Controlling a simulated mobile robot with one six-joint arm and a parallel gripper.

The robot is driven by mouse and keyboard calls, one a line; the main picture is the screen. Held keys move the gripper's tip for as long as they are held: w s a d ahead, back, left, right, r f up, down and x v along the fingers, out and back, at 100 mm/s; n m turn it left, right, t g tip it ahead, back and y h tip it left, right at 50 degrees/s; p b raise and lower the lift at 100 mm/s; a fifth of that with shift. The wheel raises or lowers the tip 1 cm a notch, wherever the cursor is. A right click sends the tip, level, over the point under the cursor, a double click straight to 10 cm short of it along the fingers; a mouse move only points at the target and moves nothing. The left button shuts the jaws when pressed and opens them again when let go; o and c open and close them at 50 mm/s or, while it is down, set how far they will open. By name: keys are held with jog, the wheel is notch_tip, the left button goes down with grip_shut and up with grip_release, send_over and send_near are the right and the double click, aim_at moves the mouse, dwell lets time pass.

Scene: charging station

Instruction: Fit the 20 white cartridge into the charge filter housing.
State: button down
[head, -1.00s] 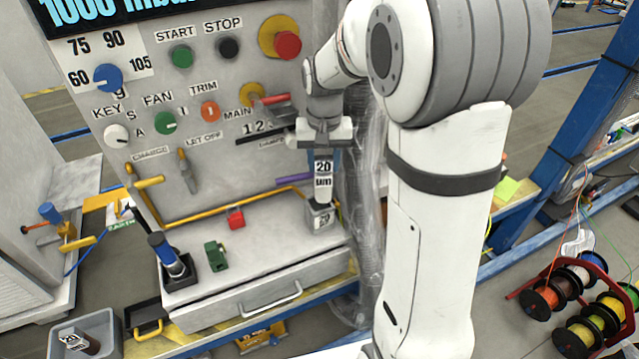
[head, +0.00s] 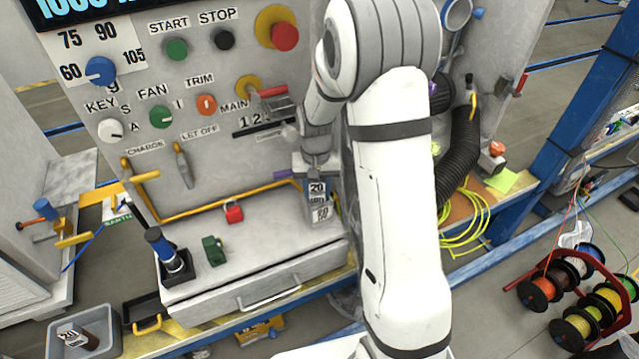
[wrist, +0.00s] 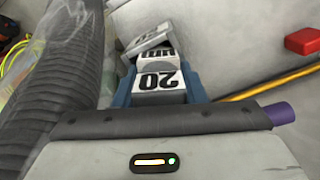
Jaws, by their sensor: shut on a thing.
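My gripper (head: 317,178) is shut on the white cartridge (head: 317,188), which bears a black "20" label. The cartridge is roughly upright, with its lower end at the grey charge filter housing (head: 321,213) on the right of the ledge. In the wrist view the cartridge (wrist: 160,80) sits between blue fingers, and the grey housing (wrist: 147,38) shows just beyond it. How deep the cartridge sits in the housing is hidden.
A grey bin (head: 110,322) at lower left holds a dark cartridge labelled 20. A yellow pipe (head: 215,207) runs behind. A black hose (head: 458,150) hangs at right.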

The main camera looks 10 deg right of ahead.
jog(key=shift+s+r+t, duration=0.1)
jog(key=shift+r+t, duration=0.3)
jog(key=shift+r, duration=0.45)
jog(key=c, duration=1.2)
grip_release()
jog(key=shift+o, duration=0.7)
jog(key=shift+w+f, duration=0.15)
jog(key=shift+w, duration=0.05)
jog(key=shift+o, duration=0.9)
jog(key=shift+s, duration=0.2)
jog(key=shift+w, duration=0.1)
